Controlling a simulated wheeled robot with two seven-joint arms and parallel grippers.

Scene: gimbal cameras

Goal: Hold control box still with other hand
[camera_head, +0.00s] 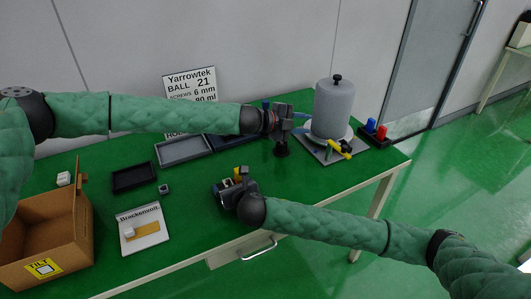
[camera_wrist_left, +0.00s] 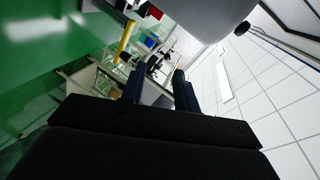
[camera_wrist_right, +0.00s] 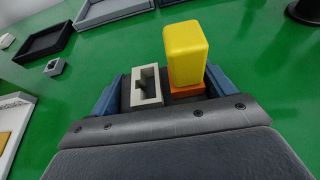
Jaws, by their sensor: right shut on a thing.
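My right gripper (camera_head: 226,191) is low over the front middle of the green table, shut on a small unit. In the right wrist view the unit shows a pale grey slotted part (camera_wrist_right: 147,86) and a yellow block (camera_wrist_right: 185,52) on an orange base (camera_wrist_right: 187,90), between the blue fingers (camera_wrist_right: 160,95). Nothing in view is labelled as the control box, so I cannot tell whether this is it. My left gripper (camera_head: 300,116) is beside the grey cylinder (camera_head: 333,108). Its fingers (camera_wrist_left: 157,90) are apart with nothing between them.
A black round stand (camera_head: 281,150) is below my left gripper. Trays (camera_head: 183,150), a Brackenvolt card (camera_head: 143,228) and a cardboard box (camera_head: 45,235) are at left.

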